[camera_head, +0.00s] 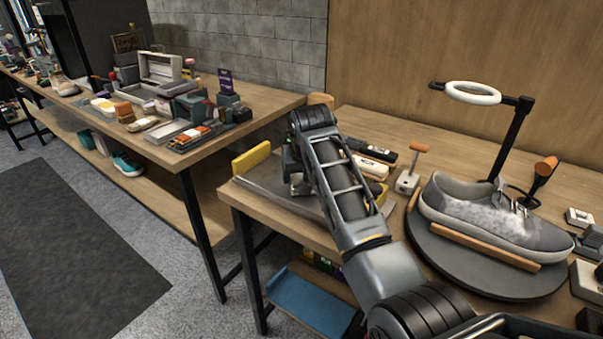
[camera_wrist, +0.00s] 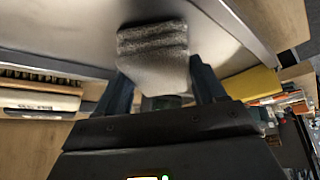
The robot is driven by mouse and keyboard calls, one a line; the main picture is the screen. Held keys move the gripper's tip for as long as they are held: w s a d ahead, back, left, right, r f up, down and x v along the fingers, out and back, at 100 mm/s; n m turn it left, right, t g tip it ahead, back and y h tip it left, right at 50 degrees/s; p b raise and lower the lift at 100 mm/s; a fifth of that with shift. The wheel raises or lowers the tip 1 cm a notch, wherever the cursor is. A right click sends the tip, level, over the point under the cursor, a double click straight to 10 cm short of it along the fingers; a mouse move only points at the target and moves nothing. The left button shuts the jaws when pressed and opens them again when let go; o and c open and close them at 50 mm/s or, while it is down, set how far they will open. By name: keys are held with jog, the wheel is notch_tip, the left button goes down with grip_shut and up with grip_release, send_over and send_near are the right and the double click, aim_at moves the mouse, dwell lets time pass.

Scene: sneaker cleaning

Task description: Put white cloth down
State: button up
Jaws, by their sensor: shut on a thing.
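In the wrist view my gripper (camera_wrist: 160,88) is shut on the white cloth (camera_wrist: 155,65), a folded pale pad with a grey, dirty-looking band at its far end. The cloth is over a grey metal tray (camera_wrist: 90,25); I cannot tell whether it touches the tray. In the head view the tray (camera_head: 270,192) lies at the left end of the workbench, and my arm hides most of it and the cloth. My gripper (camera_head: 298,188) shows only in part there, over the tray.
A yellow block (camera_head: 251,159) stands at the tray's back left edge. A brush (camera_wrist: 40,95) lies beside the tray. A grey sneaker (camera_head: 495,218) sits on a round turntable (camera_head: 470,275) at the right, under a ring lamp (camera_head: 472,93). A second table (camera_head: 270,100) stands behind left.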

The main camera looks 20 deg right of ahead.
jog(key=shift+f, duration=0.1)
jog(key=o, duration=1.1)
jog(key=v, duration=1.2)
